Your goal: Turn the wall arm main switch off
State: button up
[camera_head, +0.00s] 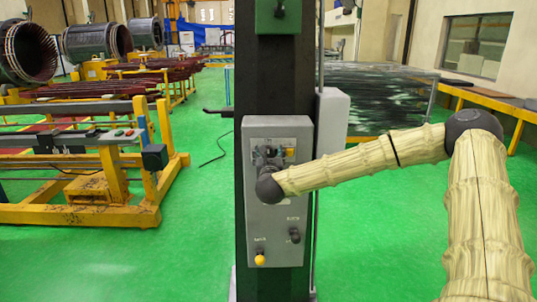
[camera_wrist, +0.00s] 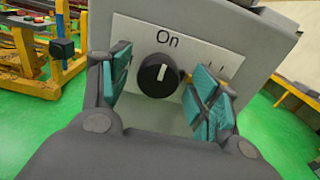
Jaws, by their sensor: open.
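The main switch is a round black knob (camera_wrist: 158,75) with a white pointer mark, below the word "On" on a grey panel (camera_wrist: 203,42). Its pointer is turned up and slightly right, towards "On". In the wrist view my gripper (camera_wrist: 162,88) is open, with one teal-padded finger on each side of the knob and apart from it. In the head view my gripper (camera_head: 268,158) is at the upper part of the grey control box (camera_head: 278,222), and my wrist hides most of the knob.
The box is mounted on a dark column (camera_head: 275,75). Lower on it are a yellow button (camera_head: 260,260) and a black knob (camera_head: 294,235). A yellow indicator (camera_head: 290,152) is beside my gripper. A yellow-framed machine (camera_head: 110,180) stands left. Green floor (camera_head: 190,245) is clear in front.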

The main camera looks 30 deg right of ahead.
jog(key=c, duration=1)
jog(key=shift+n+b, duration=0.4)
jog(key=shift+b, duration=0.05)
jog(key=shift+f+n+b, duration=0.2)
jog(key=shift+n+b, duration=0.7)
jog(key=shift+b, duration=0.1)
jog(key=n+b, duration=0.3)
jog(key=n, duration=0.3)
jog(key=shift+w+a+b, duration=0.1)
jog(key=shift+a+b, duration=0.05)
jog(key=shift+b, duration=0.2)
jog(key=shift+n+b, duration=0.8)
jog(key=shift+n, duration=3.9)
jog(key=shift+f, duration=0.1)
